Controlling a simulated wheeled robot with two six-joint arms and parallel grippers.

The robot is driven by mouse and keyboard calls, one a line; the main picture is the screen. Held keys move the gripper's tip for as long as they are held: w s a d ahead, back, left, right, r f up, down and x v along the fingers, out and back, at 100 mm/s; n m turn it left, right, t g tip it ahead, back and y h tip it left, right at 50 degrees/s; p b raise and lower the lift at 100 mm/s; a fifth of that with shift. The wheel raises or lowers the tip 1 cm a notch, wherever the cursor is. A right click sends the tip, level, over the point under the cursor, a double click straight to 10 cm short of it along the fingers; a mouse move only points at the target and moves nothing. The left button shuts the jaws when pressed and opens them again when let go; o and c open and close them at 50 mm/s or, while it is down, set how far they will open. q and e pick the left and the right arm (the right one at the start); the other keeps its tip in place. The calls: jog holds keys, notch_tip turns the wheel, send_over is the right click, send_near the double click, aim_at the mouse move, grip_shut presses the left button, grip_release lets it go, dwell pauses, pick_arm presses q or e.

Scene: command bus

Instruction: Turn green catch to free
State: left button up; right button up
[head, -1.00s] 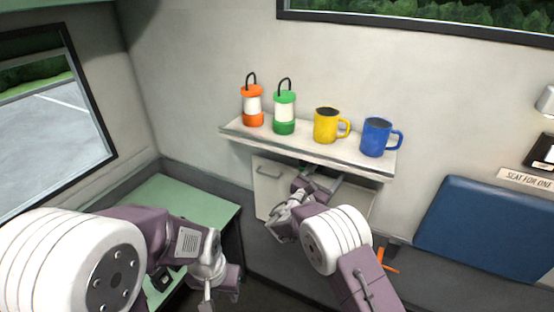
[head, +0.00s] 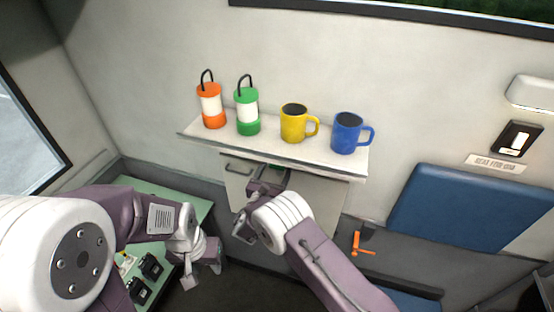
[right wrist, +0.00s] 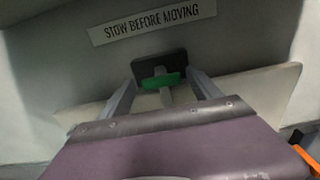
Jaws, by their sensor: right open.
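The green catch (right wrist: 160,82) is a small bar on a dark plate (right wrist: 158,64), seen in the right wrist view below a printed label. The bar lies across the plate, roughly level, with a pale stem below it. My right gripper (right wrist: 163,90) is open, one finger on each side of the catch; I cannot tell whether either touches it. In the head view my right gripper (head: 272,178) is just under the shelf's front edge, and the catch is mostly hidden there. My left gripper (head: 190,274) hangs low at the left, its jaws unclear.
The shelf (head: 330,168) holds an orange lantern (head: 211,105), a green lantern (head: 247,111), a yellow mug (head: 294,123) and a blue mug (head: 347,132). A label (right wrist: 152,22) reads "STOW BEFORE MOVING". An orange handle (head: 357,243) and blue seat back (head: 470,225) are at right.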

jog(key=shift+s+r, duration=0.1)
jog(key=shift+s, duration=0.1)
jog(key=shift+s+a+r, duration=0.1)
jog(key=shift+s+r, duration=0.15)
jog(key=shift+s, duration=0.2)
jog(key=c, duration=0.4)
jog(key=shift+s+r, duration=0.15)
jog(key=shift+s, duration=0.1)
jog(key=c, duration=0.5)
jog(key=shift+a, duration=0.1)
jog(key=c, duration=0.4)
pick_arm(q)
jog(key=shift+s+a+r, duration=0.1)
jog(key=shift+s+r, duration=0.1)
jog(key=shift+s, duration=0.6)
pick_arm(e)
jog(key=shift+w, duration=0.1)
jog(key=shift+c, duration=0.4)
